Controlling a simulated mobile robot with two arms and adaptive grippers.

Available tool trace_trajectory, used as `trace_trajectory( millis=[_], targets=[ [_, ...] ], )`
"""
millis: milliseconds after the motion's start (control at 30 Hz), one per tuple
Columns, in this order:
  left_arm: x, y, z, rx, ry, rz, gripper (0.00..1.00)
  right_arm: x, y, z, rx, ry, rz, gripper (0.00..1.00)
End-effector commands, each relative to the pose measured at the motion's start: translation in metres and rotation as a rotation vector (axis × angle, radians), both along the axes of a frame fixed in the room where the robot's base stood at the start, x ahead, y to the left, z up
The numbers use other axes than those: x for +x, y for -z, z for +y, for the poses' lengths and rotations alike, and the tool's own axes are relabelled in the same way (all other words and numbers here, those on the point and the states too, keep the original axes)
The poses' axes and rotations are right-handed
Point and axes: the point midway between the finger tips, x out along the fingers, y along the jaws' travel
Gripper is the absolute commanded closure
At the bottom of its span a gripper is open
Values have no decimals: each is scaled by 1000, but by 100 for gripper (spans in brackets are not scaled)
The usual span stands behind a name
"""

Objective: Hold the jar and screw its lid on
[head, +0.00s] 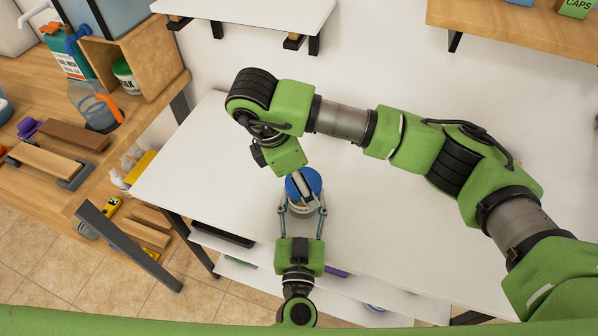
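The jar (301,209) stands upright on the white table, with a pale label partly showing. A blue lid (312,178) sits at its top; I cannot tell how tightly it is seated. My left gripper (302,208) reaches in from the near side, one finger on each side of the jar body, and looks closed on it. My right gripper (300,184) comes down from above and behind, its fingertips over the lid. Its wrist hides part of the view, so whether the fingers grip the lid is unclear.
The white table (400,235) is clear around the jar. A wooden bench (35,190) at left holds bottles, a wooden cubby (150,70) and brushes. A white shelf (260,12) and a wooden shelf (520,30) are on the wall. Items lie on a lower shelf under the table.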

Motion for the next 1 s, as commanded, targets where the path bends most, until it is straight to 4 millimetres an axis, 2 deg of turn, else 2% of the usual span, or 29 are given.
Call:
trace_trajectory(
  millis=[167, 400, 600, 767, 1000],
  targets=[
    [0, 0, 0, 0, -1, 0, 100, -1, -23, 7, 2, -4, -7, 27],
    [0, 0, 0, 0, -1, 0, 100, -6, -72, 21, 0, -2, -7, 27],
    [0, 0, 0, 0, -1, -1, 100, -10, -102, 30, -1, -1, -6, 27],
    [0, 0, 0, 0, -1, -1, 100, -12, -112, 33, -1, 0, -3, 27],
    [0, 0, 0, 0, -1, -1, 100, -13, -114, 33, -1, 1, -1, 27]
  ],
)
